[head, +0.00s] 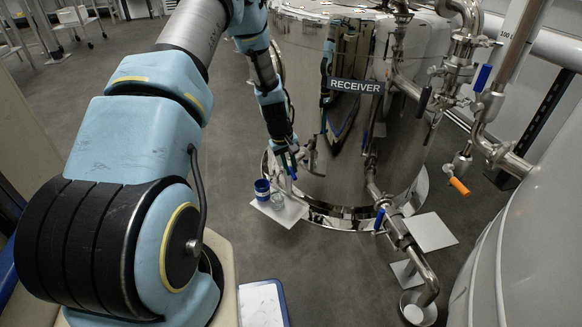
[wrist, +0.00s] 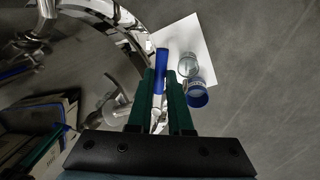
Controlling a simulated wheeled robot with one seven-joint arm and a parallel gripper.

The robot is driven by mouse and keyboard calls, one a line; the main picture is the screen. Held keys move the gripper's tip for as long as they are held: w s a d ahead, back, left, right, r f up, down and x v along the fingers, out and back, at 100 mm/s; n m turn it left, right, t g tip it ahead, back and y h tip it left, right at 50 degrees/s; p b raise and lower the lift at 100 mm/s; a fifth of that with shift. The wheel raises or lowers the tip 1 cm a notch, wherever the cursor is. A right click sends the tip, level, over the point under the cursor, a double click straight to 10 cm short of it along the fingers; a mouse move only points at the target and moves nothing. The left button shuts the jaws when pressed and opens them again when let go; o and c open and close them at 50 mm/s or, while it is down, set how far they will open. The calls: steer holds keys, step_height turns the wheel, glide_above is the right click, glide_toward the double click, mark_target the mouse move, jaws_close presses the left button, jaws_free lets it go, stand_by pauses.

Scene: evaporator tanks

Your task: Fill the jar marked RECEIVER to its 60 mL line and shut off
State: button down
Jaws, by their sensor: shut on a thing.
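A steel tank carries a RECEIVER label (head: 355,86). My gripper (head: 289,166) is low at the tank's left front side. In the wrist view its two green fingers (wrist: 161,78) are shut on a blue valve handle (wrist: 161,60). A clear glass jar (head: 277,201) stands on a white board (head: 290,215), just below my gripper; the jar also shows in the wrist view (wrist: 188,65). A blue container (head: 262,188) stands beside the jar, also in the wrist view (wrist: 197,96). I cannot read the jar's markings or tell its liquid level.
Right of the tank base is a valve with a blue handle (head: 379,219), and its pipe runs down to a white bowl (head: 418,308). An orange handle (head: 459,187) hangs from the right piping. A large pale tank (head: 530,240) fills the right edge.

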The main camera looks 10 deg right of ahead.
steer(key=c, duration=0.8)
jaws_free()
steer(key=shift+c, duration=0.2)
step_height(320, 180, up, 11)
steer(key=a+p, duration=0.2)
steer(key=shift+s+f, duration=0.15)
steer(key=shift+f, duration=0.05)
steer(key=shift+a, duration=0.1)
